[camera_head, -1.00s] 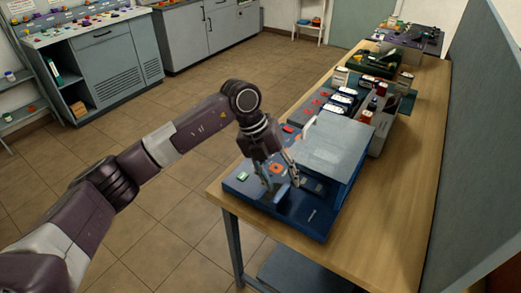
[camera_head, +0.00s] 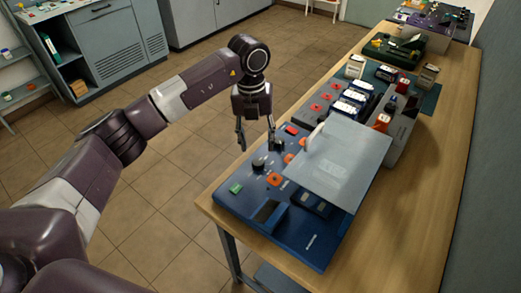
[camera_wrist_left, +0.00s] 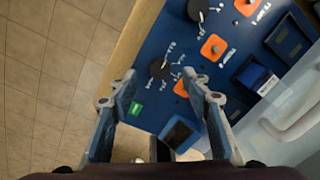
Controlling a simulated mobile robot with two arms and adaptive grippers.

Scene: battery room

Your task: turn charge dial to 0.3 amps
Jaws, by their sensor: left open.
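The blue charger panel (camera_head: 283,235) lies on the wooden bench's near end. It carries two black dials: a nearer one (camera_head: 259,163) and a farther one (camera_head: 280,143). In the left wrist view the nearer dial (camera_wrist_left: 158,68) shows between and just past my fingertips, and the farther dial (camera_wrist_left: 197,10) is at the top. The dial labels are too small to read, so I cannot tell which is the charge dial. My left gripper (camera_head: 257,147) is open and empty above the panel's left edge, apart from the dials. My right gripper is not in view.
A translucent lid (camera_head: 340,165) stands raised over the panel's right part. Orange round-holed pads (camera_head: 275,179), a green button (camera_head: 236,188) and a red one (camera_head: 291,129) sit near the dials. Battery packs (camera_head: 349,103) stand behind. Floor left of the bench is clear.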

